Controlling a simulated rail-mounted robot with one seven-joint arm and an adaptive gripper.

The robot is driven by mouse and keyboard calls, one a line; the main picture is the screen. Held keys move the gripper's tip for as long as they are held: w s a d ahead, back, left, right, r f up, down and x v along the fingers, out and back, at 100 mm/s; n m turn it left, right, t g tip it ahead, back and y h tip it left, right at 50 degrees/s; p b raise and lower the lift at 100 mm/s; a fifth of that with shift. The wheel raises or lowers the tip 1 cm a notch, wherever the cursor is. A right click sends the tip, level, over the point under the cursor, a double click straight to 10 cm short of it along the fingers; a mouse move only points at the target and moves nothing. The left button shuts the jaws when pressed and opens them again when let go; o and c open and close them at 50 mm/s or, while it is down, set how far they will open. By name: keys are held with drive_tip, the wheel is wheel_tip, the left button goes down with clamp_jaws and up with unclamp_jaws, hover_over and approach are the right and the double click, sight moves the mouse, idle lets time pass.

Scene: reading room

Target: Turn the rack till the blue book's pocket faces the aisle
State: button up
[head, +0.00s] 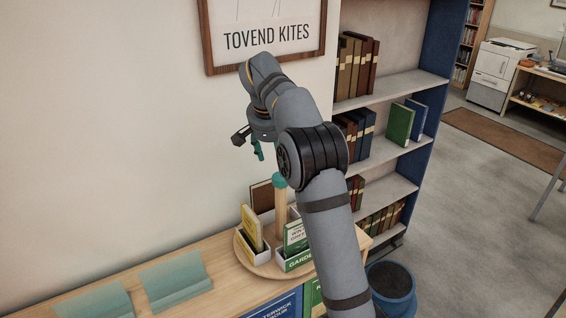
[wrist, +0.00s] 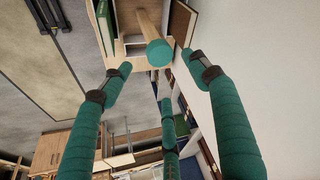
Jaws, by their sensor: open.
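The rack is a round wooden turntable (head: 243,252) on a table, with a wooden post (head: 281,208) topped by a teal knob (head: 280,181). White pockets hold a yellow book (head: 252,228) at left and a green-and-white book (head: 295,238) in front. A brown book (head: 262,197) stands at the back. I cannot make out a blue book in the rack; my arm hides its right side. My gripper (head: 258,151) is open and empty, above and behind the rack. In the wrist view the knob (wrist: 158,53) shows between the teal fingertips, apparently apart from them.
A wall is close on the left, with a framed poster (head: 265,38). A bookshelf (head: 390,95) stands behind at right. Teal stands (head: 175,280) sit on the table's left. A blue bin (head: 392,284) is on the floor. Open floor (head: 480,220) lies to the right.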

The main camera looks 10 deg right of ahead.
drive_tip(key=x, duration=1)
drive_tip(key=shift+a+f+p, duration=0.1)
drive_tip(key=shift+p, duration=0.25)
drive_tip(key=shift+c, duration=1.3)
drive_tip(key=shift+r, duration=0.25)
clamp_jaws()
